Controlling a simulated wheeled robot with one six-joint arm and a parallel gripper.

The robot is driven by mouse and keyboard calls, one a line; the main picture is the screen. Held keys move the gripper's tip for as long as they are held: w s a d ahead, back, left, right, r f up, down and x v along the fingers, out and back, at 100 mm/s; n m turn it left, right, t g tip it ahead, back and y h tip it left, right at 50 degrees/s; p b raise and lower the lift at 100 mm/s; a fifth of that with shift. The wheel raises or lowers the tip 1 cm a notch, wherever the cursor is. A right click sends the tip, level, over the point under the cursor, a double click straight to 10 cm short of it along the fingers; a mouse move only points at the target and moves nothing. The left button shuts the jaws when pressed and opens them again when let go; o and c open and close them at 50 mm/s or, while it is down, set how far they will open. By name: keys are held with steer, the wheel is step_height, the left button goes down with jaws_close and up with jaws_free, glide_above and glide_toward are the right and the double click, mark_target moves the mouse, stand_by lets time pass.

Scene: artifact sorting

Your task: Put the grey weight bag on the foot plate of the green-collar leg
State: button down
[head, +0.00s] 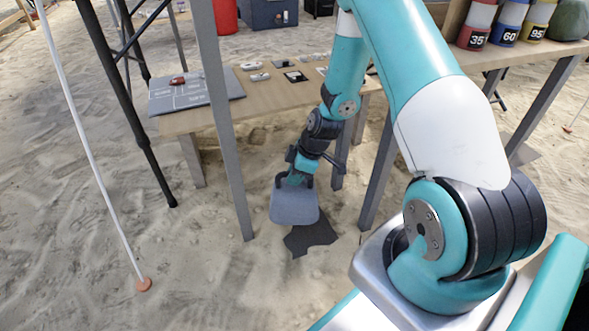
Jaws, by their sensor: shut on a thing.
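My gripper (297,179) is shut on the grey weight bag (294,207). The bag hangs below the jaws, in front of the wooden table and apart from it. It looks to be above the sand, with a dark patch like a shadow below and to its right. A grey leg (222,120) comes down left of the bag and meets the sand close by. I see no green collar on any leg in view, and no foot plate that I can make out.
A wooden table (265,98) with a grey board (195,93) and small items stands behind the bag. A white pole (87,160) with an orange foot and a black leg (135,110) stand left. Numbered containers (510,22) sit on the right table. Front sand is open.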

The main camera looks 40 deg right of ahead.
mark_target(294, 195)
step_height(294, 195, down, 9)
steer(key=b, duration=0.4)
steer(key=shift+w+r+b, duration=0.1)
steer(key=shift+r+b, duration=0.05)
steer(key=shift+b, duration=0.2)
steer(key=shift+r, duration=0.1)
steer(key=c, duration=1.5)
jaws_free()
steer(key=shift+f, duration=0.25)
steer(key=o, duration=0.4)
steer(key=shift+o, duration=0.2)
steer(key=shift+r, duration=0.1)
